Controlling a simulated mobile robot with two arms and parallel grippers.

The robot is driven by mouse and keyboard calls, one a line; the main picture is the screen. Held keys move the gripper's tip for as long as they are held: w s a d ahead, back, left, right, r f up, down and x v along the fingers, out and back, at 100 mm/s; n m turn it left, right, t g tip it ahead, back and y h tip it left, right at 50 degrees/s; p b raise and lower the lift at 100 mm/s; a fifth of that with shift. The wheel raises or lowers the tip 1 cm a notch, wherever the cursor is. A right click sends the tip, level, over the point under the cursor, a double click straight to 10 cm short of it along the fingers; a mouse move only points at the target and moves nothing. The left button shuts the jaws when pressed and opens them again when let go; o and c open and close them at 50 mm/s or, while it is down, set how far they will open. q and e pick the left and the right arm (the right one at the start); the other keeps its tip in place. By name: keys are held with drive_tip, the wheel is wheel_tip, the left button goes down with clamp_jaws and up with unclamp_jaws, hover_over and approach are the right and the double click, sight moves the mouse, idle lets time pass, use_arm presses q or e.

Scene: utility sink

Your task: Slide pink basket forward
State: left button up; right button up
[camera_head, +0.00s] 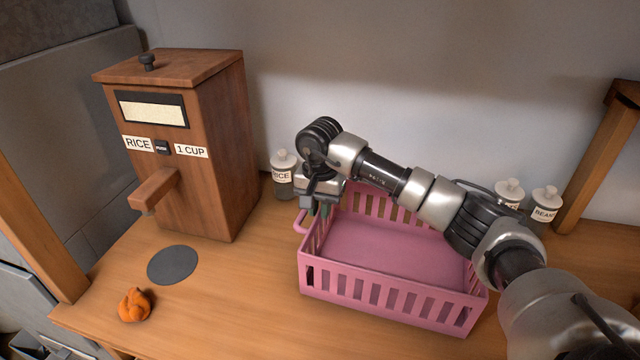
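The pink basket (388,301) is a slatted, open-topped bin standing upright on the wooden counter. Its inside looks empty, and a pink handle (299,222) sticks out on its left end. My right arm reaches across over the basket from the right. My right gripper (318,209) points down at the basket's back left corner, close to the left wall. The fingers are small and partly hidden, so I cannot tell whether they are open or touching the wall. My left gripper does not show.
A wooden rice dispenser (227,150) stands at the left, with a dark disc (173,265) and an orange lump (135,305) in front. A rice jar (284,176) stands behind the basket's left end. Two jars (509,193) (544,207) stand at the back right. The wall is behind.

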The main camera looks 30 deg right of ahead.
drive_tip(key=shift+f+p, duration=0.3)
drive_tip(key=shift+f, duration=1.2)
clamp_jaws()
